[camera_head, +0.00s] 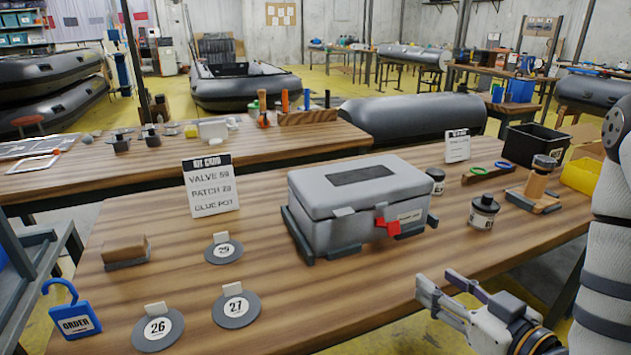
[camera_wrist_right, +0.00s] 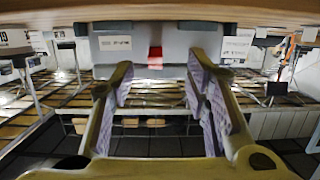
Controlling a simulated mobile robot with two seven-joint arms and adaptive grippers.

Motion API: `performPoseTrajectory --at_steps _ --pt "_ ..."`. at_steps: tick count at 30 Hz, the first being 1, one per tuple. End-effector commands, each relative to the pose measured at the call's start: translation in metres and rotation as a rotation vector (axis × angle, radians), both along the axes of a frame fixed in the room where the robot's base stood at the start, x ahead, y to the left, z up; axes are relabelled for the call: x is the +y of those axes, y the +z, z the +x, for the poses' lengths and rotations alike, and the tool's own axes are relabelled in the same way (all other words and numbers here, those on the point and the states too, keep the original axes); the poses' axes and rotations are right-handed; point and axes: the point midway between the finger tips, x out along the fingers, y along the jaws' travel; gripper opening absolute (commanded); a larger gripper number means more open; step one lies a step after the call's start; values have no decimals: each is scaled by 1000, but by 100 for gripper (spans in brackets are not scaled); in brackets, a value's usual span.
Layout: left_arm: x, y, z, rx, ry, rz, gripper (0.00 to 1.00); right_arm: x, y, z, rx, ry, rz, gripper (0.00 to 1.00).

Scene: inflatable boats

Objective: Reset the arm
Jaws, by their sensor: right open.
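My right gripper (camera_head: 450,287) is at the table's front edge, in front of and to the right of the grey box, apart from it. Its fingers are spread and hold nothing. In the right wrist view the two fingers (camera_wrist_right: 157,85) are apart with empty space between them. The pale arm (camera_head: 605,250) behind it comes in from the right edge. My left arm and gripper do not show in either view.
A lidded grey box (camera_head: 310,230) with a red latch (camera_head: 388,226) stands mid-table. Round discs (camera_head: 236,309) and a blue order tag (camera_head: 75,318) lie left. A labelled jar (camera_head: 484,218), black bin (camera_head: 535,148) and yellow bin (camera_head: 582,176) stand right. The front-middle tabletop is clear.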

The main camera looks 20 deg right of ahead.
Motion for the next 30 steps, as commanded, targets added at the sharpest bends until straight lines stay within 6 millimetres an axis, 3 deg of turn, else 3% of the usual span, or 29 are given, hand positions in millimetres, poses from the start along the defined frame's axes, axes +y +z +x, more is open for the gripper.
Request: performPoseTrajectory --at_steps 2,5,7,10,13,15,17,30 --pt "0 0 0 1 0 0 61 18 -50 -10 205 30 -10 43" --pt "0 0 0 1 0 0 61 46 -133 -56 585 41 -19 43" --pt "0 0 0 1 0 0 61 62 -179 -105 845 24 -22 43" --pt "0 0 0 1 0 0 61 82 -218 -178 1159 -15 -26 43" --pt "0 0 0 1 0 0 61 96 -231 -237 1379 -58 -34 43" --pt "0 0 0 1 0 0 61 101 -233 -262 1471 -82 -38 43" --pt "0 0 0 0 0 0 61 103 -234 -274 1514 -94 -39 43" --pt "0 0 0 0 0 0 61 104 -233 -278 1530 -101 -39 43"
